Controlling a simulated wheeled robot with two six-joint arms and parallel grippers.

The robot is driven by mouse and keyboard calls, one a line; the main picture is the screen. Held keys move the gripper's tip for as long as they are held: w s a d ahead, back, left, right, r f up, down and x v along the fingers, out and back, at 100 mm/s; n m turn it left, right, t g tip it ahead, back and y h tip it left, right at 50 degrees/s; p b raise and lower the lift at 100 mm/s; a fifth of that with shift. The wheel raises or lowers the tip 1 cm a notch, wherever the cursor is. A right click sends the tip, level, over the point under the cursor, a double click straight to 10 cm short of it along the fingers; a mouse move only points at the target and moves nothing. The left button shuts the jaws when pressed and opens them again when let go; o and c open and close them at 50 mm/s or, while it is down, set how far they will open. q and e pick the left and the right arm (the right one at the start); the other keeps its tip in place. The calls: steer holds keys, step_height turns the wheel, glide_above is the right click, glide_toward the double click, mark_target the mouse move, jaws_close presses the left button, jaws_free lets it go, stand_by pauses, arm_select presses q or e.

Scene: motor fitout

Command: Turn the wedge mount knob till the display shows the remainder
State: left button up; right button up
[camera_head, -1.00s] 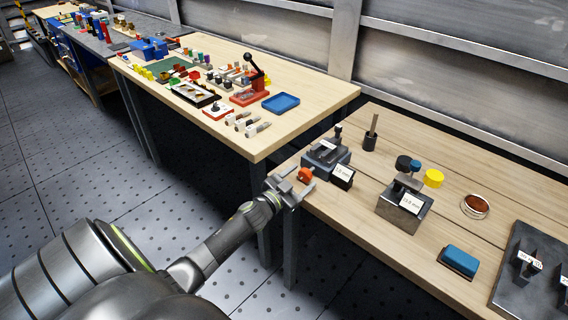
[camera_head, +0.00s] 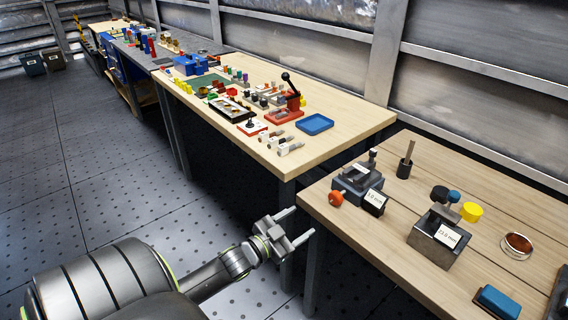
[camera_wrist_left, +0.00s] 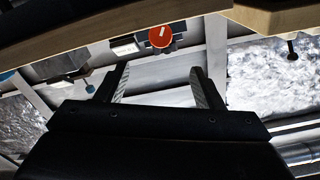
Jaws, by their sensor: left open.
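The wedge mount (camera_head: 357,184) is a dark grey block at the left corner of the near wooden table. Its orange-red knob (camera_head: 336,199) faces the table's front edge. A small white display (camera_head: 375,201) reading about 3.0 mm stands just right of the knob. In the left wrist view the knob (camera_wrist_left: 160,37) shows beyond the fingers with a pale pointer line, and the display (camera_wrist_left: 124,46) is beside it. My left gripper (camera_head: 302,224) is open and empty, off the table's front edge, lower left of the knob and apart from it. My right gripper is not in view.
A second grey block with a display (camera_head: 440,240) reading about 12.0 mm stands to the right. A dark cup with a rod (camera_head: 404,168), a yellow cylinder (camera_head: 472,212), a ringed brown disc (camera_head: 517,246) and a blue block (camera_head: 497,302) share the table.

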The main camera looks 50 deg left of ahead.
arm_select(q)
steer(key=s+p, duration=0.1)
steer(key=s, duration=0.3)
steer(key=shift+s+a, duration=0.1)
steer(key=shift+a, duration=0.05)
stand_by(1.8)
steer(key=s+a+f+n+g+y, duration=0.1)
steer(key=s+f+g, duration=0.25)
steer(key=f, duration=0.55)
steer(key=s+a+f+n+g+y, duration=0.15)
steer(key=s+f, duration=0.25)
steer(key=f, duration=0.6)
steer(key=s+a+f+n+g+y, duration=0.1)
steer(key=s+f+g+y, duration=0.15)
steer(key=f, duration=0.65)
steer(key=s+d+f+g, duration=0.3)
steer(key=s+d+f, duration=0.1)
steer(key=s, duration=0.4)
steer(key=s+d+f+n+g+h, duration=0.1)
steer(key=s+d+f+g, duration=0.2)
steer(key=s+f, duration=0.4)
steer(key=s+d+f+g+h, duration=0.1)
steer(key=s+d+f+g, duration=0.2)
steer(key=s, duration=0.7)
step_height(320, 180, down, 4)
steer(key=shift+d+r+n, duration=0.25)
steer(key=shift+d+n, duration=0.1)
steer(key=shift+d, duration=0.9)
